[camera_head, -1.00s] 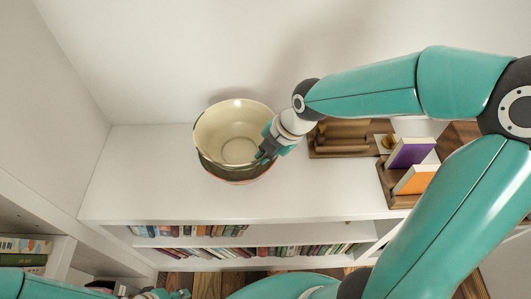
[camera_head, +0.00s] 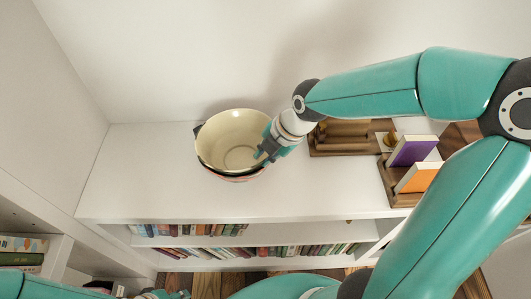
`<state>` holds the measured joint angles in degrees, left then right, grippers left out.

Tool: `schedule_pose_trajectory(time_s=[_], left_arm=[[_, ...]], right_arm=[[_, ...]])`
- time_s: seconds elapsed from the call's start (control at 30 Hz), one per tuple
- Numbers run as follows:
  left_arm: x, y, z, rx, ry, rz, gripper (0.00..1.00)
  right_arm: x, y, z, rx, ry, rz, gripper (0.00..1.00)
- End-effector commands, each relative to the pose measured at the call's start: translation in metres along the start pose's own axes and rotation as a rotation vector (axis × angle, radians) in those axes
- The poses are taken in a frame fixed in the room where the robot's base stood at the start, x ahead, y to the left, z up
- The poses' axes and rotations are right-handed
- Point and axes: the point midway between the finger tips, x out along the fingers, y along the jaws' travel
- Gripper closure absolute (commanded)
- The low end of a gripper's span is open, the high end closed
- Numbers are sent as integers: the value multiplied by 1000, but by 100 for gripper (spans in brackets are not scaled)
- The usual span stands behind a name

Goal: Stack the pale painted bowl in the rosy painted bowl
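The pale painted bowl (camera_head: 230,142), cream inside, is upright on the white shelf top, over and mostly inside the rosy painted bowl (camera_head: 238,178). Only a thin strip of the rosy bowl shows, below the pale one and at its left; the rest is hidden. I cannot tell whether the pale bowl rests on its bottom. My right gripper (camera_head: 266,152) is at the right rim of the pale bowl, with its fingers closed on the wall. My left gripper (camera_head: 165,295) is at the bottom edge, partly cut off and too small to read.
To the right stand a wooden rack (camera_head: 342,138) and a wooden holder with a purple book (camera_head: 412,151) and an orange book (camera_head: 418,178). Rows of books (camera_head: 190,231) fill the shelves below the top's front edge. The top left of the bowls is clear.

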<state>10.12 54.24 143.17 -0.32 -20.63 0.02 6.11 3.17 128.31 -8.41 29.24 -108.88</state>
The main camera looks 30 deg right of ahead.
Motion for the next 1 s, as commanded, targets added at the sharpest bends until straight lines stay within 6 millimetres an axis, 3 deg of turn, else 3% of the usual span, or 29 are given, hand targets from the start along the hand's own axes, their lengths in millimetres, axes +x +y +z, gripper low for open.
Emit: schedule_pose_trajectory(time_s=[0.37,0.57,0.67,1.0], left_arm=[[-1,0,0,0,0,0,60],[-14,5,0,0,0,0,60],[-15,5,0,0,1,0,60],[-17,6,0,0,0,0,60]], right_arm=[[-2,2,0,0,-1,5,69],[-13,7,-1,0,-1,5,69],[-25,8,-1,1,-4,10,69],[-97,6,-1,0,-3,9,69]])
